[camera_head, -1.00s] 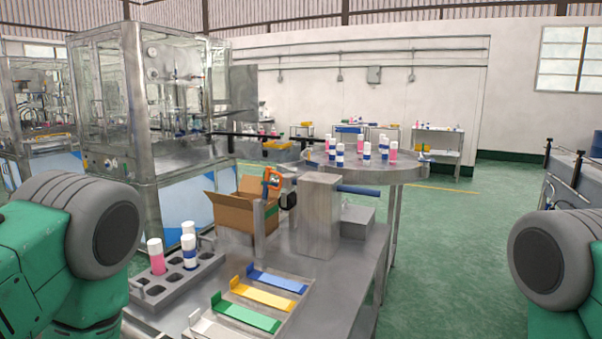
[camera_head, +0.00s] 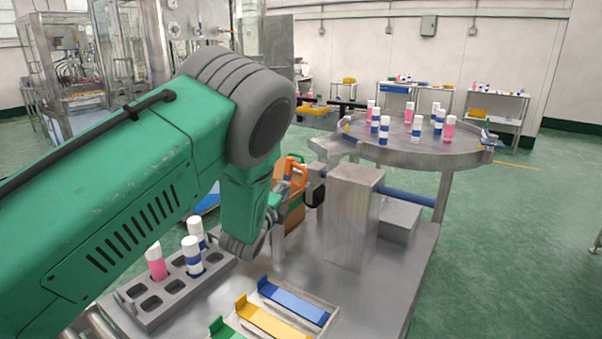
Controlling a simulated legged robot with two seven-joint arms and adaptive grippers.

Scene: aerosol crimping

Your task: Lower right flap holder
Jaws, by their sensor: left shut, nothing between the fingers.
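The cardboard box (camera_head: 293,218) stands on the metal bench, mostly hidden behind my left arm. My left arm reaches across from the left and bends down at the box. My left gripper (camera_head: 281,190) is shut, small in the picture and partly covered by my wrist. It is close to the orange fixture; I cannot tell whether they touch. My right gripper is not in view.
A grey rack (camera_head: 172,295) holds several capped cans at the front left. Coloured strips lie in a tray (camera_head: 322,318) at the bench front. The tall metal block (camera_head: 352,218) stands right of the box. A round table (camera_head: 415,150) with cans is behind.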

